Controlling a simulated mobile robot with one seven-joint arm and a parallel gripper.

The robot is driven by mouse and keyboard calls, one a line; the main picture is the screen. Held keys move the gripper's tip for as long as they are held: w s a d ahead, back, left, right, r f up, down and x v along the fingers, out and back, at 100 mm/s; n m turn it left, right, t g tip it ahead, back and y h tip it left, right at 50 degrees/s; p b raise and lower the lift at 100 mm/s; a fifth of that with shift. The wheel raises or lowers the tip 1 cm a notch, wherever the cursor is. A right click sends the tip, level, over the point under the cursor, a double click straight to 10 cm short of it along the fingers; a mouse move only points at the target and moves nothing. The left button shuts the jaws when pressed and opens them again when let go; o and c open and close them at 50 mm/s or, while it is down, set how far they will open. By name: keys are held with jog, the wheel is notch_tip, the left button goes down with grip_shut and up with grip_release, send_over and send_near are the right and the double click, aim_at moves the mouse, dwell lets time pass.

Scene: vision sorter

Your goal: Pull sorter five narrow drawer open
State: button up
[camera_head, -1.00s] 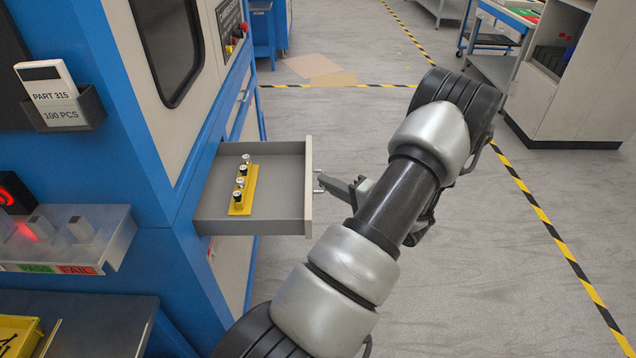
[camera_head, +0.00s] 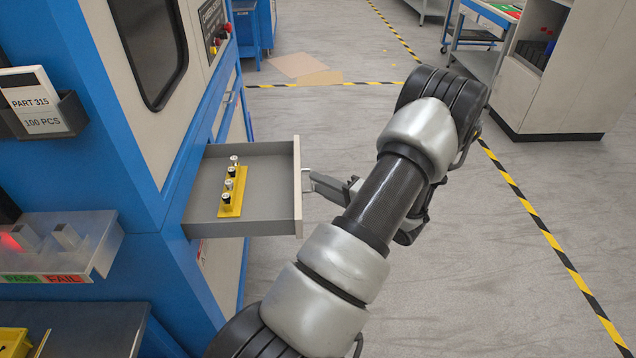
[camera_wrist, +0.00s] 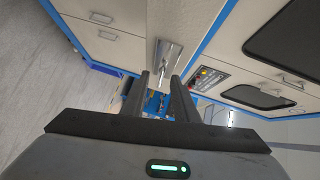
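The narrow drawer (camera_head: 250,227) is pulled well out of the blue and beige sorter cabinet and sticks out to the right. A yellow strip with several small dark-and-silver pieces (camera_head: 229,190) lies inside it. My gripper (camera_head: 310,178) is at the drawer's front, right at its small metal handle (camera_head: 304,187). In the wrist view, my two dark fingers (camera_wrist: 160,76) are apart, with a gap visible between them. A silver handle and plate (camera_wrist: 168,52) show at and beyond the fingertips. Firm contact with the handle cannot be seen.
A clear tray with grey blocks marked PASS and FAIL (camera_head: 88,262) juts from the cabinet at left, above a dark table (camera_head: 85,325). A part card holder (camera_head: 45,125) is on the cabinet side. Open grey floor (camera_head: 480,300) with striped tape lies right of my arm.

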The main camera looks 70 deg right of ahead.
jog(key=p+v, duration=0.1)
jog(key=v, duration=1.5)
jog(key=shift+w, duration=0.1)
